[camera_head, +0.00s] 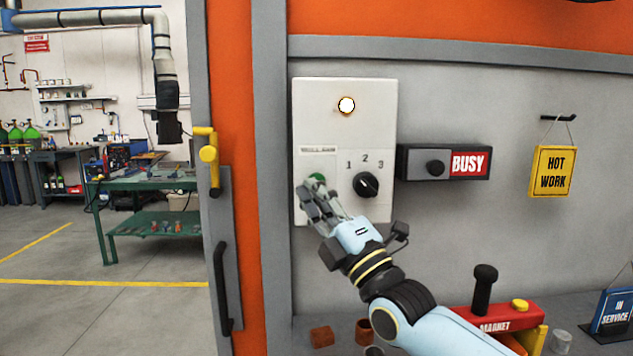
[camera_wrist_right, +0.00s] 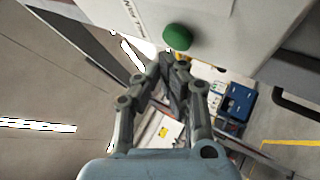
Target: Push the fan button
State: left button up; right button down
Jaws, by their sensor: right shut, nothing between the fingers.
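The green fan button (camera_head: 318,178) sits low on the left of the white control panel (camera_head: 318,115), under a label strip. It is partly hidden by my right gripper (camera_head: 312,192), which is shut and empty with its fingertips just below and in front of it. In the right wrist view the green button (camera_wrist_right: 177,37) shows just beyond the closed fingertips (camera_wrist_right: 174,64). I cannot tell whether they touch. A round lamp (camera_head: 346,105) at the top of the panel looks bright white. My left gripper is not in view.
A black rotary knob (camera_head: 366,185) marked 1, 2, 3 is right of the button. A BUSY slider sign (camera_head: 445,162) and a HOT WORK sign (camera_head: 552,171) are farther right. A red magnet tool (camera_head: 497,318) stands on the shelf below. A door handle (camera_head: 222,288) is left.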

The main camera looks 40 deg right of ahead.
jog(key=s+a+p, duration=0.3)
jog(key=s, duration=0.2)
dwell(0.3)
dwell(0.4)
